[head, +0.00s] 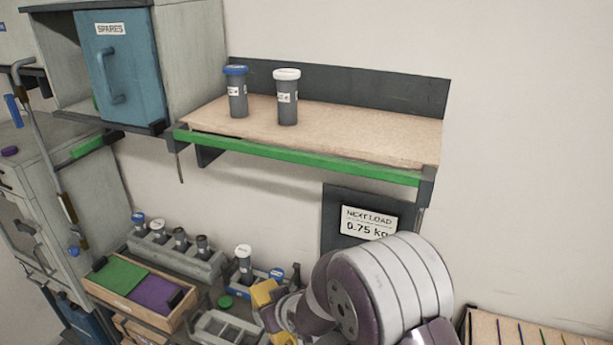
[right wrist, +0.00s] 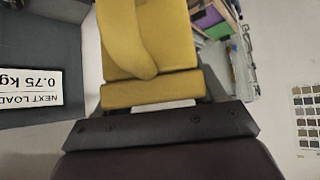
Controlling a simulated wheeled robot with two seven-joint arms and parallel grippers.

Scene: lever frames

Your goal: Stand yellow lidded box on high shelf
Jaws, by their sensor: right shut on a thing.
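The yellow lidded box (head: 263,291) is low in the head view, beside the bench trays and well below the high shelf. It fills the upper middle of the right wrist view (right wrist: 181,45). My right gripper (head: 272,310) is shut on it; its fingers are similar in colour and partly hidden by my arm. The box's far side is hidden. The high shelf (head: 365,139) has a wooden top, a green front edge and a dark back panel. A blue-capped canister (head: 238,98) and a white-capped canister (head: 286,102) stand on its left half. My left gripper is out of view.
A blue-doored spares cabinet (head: 122,75) adjoins the shelf's left end. A sign reading 0.75 kg (head: 369,223) hangs below the shelf. A canister rack (head: 175,257) and a wooden tray (head: 130,299) sit on the bench. The shelf's right half is clear.

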